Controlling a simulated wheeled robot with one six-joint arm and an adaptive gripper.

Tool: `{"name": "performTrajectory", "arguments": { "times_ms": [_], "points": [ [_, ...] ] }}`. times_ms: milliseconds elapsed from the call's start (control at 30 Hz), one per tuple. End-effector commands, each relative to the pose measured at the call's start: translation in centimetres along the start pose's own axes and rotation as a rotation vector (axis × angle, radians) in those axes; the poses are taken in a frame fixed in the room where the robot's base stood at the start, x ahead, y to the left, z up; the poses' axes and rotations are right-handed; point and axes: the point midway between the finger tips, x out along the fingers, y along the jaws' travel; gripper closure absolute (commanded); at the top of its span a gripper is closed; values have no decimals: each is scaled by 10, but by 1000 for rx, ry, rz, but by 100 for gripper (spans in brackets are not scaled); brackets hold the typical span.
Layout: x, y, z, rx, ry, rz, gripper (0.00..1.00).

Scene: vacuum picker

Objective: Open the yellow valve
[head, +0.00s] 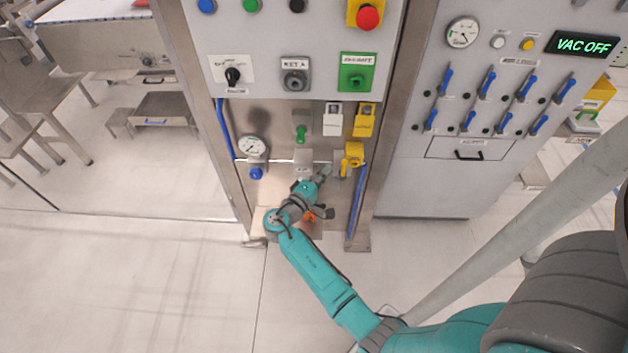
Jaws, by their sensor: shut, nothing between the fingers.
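The yellow valve (354,153) sits at the right side of the recessed middle panel, on the line that meets a blue pipe. A short yellow handle seems to hang down from its left side; its exact angle is too small to tell. My gripper (324,171) is just left of and slightly below the valve, pointing up and right towards it. It is shut and empty. A small gap seems to lie between the fingertips and the handle, but I cannot tell the depth.
A gauge (251,147) and blue knob (256,173) are on the left. The blue pipe (356,205) runs down beside the right post. A display (584,45) reads VAC OFF.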

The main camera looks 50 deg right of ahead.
Motion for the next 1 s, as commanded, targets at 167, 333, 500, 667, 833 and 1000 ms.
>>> {"name": "performTrajectory", "arguments": {
  "times_ms": [167,333,500,667,833,1000],
  "points": [
    [13,0,14,0,-1,0,100],
    [17,0,18,0,0,0,100],
    [17,0,18,0,0,0,100],
    [17,0,18,1,0,-1,100],
    [18,1,19,21,0,-14,100],
    [19,2,20,48,0,-32,100]
  ]
}}
